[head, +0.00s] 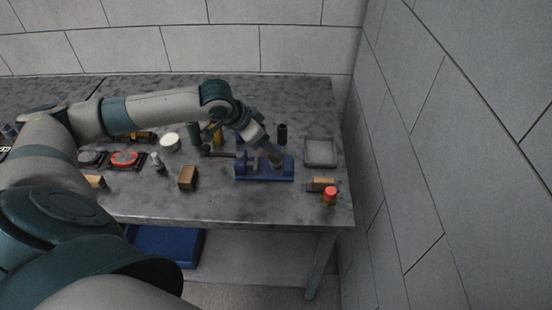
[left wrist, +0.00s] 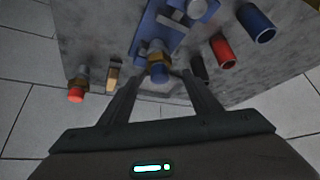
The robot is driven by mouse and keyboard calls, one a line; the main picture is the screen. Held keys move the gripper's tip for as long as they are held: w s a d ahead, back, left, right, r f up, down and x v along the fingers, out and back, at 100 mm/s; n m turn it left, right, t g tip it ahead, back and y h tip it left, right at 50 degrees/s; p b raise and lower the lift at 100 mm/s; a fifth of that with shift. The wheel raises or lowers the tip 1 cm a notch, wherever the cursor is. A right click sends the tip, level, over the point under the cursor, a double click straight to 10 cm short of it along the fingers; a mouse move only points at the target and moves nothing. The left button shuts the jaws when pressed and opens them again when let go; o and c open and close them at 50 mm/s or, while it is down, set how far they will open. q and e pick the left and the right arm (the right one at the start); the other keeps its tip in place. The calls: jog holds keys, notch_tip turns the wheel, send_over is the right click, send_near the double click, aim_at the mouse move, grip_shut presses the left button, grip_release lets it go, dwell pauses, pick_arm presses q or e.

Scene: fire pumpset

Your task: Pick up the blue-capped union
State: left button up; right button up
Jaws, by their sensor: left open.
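The blue-capped union (left wrist: 158,66) shows in the left wrist view as a brass-coloured hex body with a blue cap, at the end of a blue fixture (left wrist: 148,36). The same blue fixture (head: 252,173) sits on the table in the head view, where I cannot make out the union clearly. My left gripper (left wrist: 160,77) is open, its two fingers on either side of the union in the picture; I see no contact. In the head view my left gripper (head: 275,157) points down over the fixture. My right gripper is not in view.
A red-capped fitting (head: 330,196) and a wooden block (head: 321,183) lie near the front right edge. A grey tray (head: 320,152) is right of the fixture. A brown box (head: 188,177) stands left. Red (left wrist: 222,51) and blue (left wrist: 257,23) tubes show close by in the wrist view.

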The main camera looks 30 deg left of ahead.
aim_at(274, 166)
pick_arm(q)
jog(key=p+x, duration=0.1)
jog(key=x, duration=0.2)
jog(key=shift+w+d, duration=0.1)
jog(key=shift+d, duration=0.05)
jog(key=shift+w+f, duration=0.15)
jog(key=shift+f, duration=0.2)
jog(key=shift+r, duration=0.1)
grip_shut()
